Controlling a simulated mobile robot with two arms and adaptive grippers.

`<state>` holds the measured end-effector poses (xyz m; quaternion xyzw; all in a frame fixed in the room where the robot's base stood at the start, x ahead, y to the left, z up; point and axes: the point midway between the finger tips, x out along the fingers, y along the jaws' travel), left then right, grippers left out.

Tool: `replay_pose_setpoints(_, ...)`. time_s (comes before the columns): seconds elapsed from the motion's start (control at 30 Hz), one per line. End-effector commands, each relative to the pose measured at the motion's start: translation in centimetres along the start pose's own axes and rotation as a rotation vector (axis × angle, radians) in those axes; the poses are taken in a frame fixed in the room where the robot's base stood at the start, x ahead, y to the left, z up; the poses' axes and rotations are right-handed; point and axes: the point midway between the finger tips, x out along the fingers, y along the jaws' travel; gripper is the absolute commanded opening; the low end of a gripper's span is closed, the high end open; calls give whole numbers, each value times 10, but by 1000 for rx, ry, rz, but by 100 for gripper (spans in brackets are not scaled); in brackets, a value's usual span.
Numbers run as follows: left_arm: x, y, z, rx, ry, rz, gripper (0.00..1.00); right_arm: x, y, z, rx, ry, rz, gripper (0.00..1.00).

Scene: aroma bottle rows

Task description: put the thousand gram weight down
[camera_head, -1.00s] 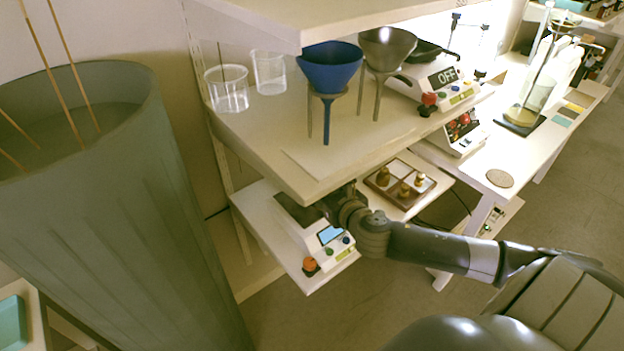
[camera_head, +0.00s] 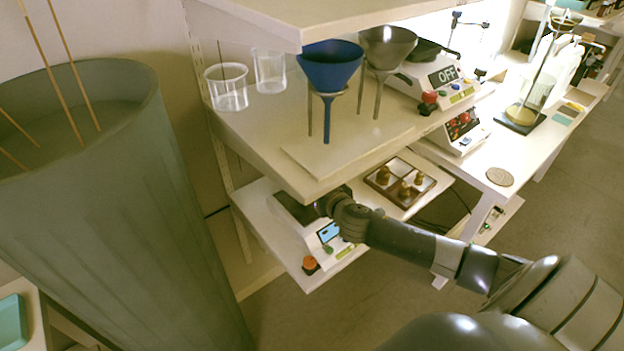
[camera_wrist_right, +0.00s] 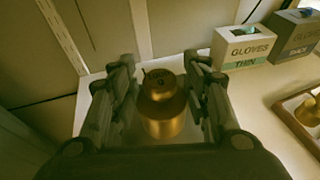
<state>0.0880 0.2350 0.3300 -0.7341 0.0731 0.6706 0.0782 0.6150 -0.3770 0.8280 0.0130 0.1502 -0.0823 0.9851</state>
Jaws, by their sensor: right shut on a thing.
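A brass weight (camera_wrist_right: 165,115) with a knob top stands upright between the fingers of my right gripper (camera_wrist_right: 160,72) in the right wrist view. The fingers are shut on it. In the head view the wrist reaches under the shelf, over the rear of the lower balance (camera_head: 327,235), and the shelf edge and arm hide the fingers and held weight. I cannot tell whether the weight touches the balance. A wooden weight tray (camera_head: 434,184) with several brass weights is right of the wrist. My left gripper is not in view.
The upper shelf (camera_head: 240,135) overhangs the wrist and carries a blue funnel (camera_head: 331,68), a metal funnel (camera_head: 387,48) and glass beakers (camera_head: 228,90). A large grey bin (camera_head: 100,220) stands left. Glove boxes (camera_wrist_right: 243,47) stand behind the weight in the right wrist view.

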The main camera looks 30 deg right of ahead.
Motion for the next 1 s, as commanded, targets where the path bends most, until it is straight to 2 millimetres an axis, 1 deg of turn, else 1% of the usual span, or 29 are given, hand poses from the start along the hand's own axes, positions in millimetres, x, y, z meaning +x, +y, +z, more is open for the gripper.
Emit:
replay_pose_setpoints(0.03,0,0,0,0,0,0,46,0,0,5,0,-8,1,0)
replay_pose_setpoints(0.17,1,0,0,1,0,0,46,1,0,3,0,-8,1,0)
replay_pose_setpoints(0.2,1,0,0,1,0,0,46,0,0,-2,0,0,1,48)
replay_pose_setpoints(0.27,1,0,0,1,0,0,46,0,0,-2,0,0,1,61)
replay_pose_setpoints(0.3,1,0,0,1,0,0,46,0,0,-2,0,0,1,63)
replay_pose_setpoints(0.67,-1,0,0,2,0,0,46,-1,0,1,0,0,1,63)
replay_pose_setpoints(0.77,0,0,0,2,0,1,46,-9,1,0,-1,1,2,63)
replay_pose_setpoints(0.87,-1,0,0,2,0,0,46,-24,0,-1,-4,2,2,63)
replay_pose_setpoints(1.0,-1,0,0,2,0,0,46,-52,0,-1,-3,3,3,63)
